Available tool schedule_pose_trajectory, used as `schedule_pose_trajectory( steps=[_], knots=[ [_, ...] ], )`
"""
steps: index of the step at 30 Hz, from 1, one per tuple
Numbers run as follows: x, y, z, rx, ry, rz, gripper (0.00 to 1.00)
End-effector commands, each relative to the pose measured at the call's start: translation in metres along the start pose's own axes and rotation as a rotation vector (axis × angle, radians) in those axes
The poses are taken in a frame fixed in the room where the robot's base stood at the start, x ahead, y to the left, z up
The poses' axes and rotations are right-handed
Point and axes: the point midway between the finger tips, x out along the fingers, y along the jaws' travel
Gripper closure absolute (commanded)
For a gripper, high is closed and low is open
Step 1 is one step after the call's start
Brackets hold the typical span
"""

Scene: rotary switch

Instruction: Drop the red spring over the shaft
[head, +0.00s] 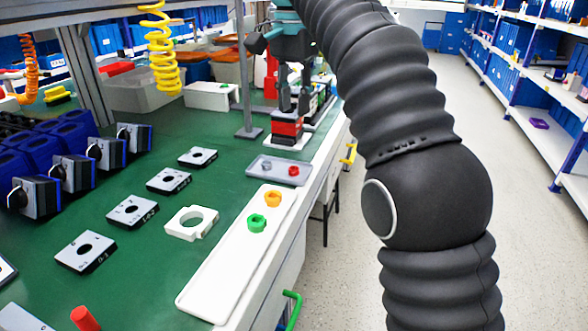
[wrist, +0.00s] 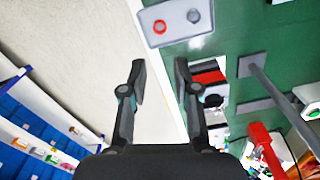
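A small red ring-shaped part (head: 293,171), which looks like the red spring, lies at the right side of a grey tray (head: 264,174) on the green bench. It also shows in the wrist view (wrist: 159,27) in the tray (wrist: 174,37), next to a grey round part (wrist: 194,16). My gripper (wrist: 160,68) is open, with nothing between its fingers. The fingers point toward the tray, apart from it. I cannot tell which part is the shaft.
A long white plate (head: 212,284) holds an orange ring (head: 273,199) and a green ring (head: 257,223). Plates with holes (head: 132,210) and blue switch blocks (head: 71,173) stand left. A grey stand (head: 249,131) and a red-black device (head: 287,130) stand behind the tray. The floor at right is clear.

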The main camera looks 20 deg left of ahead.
Motion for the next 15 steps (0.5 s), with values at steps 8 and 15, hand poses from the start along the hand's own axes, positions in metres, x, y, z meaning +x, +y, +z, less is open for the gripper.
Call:
schedule_pose_trajectory(
  steps=[8, 15],
  knots=[
    [0.033, 0.001, 0.0, 0.0, -0.004, 0.006, 0.7],
    [0.072, 0.0, 0.0, 0.0, -0.002, 0.003, 0.7]
  ],
)
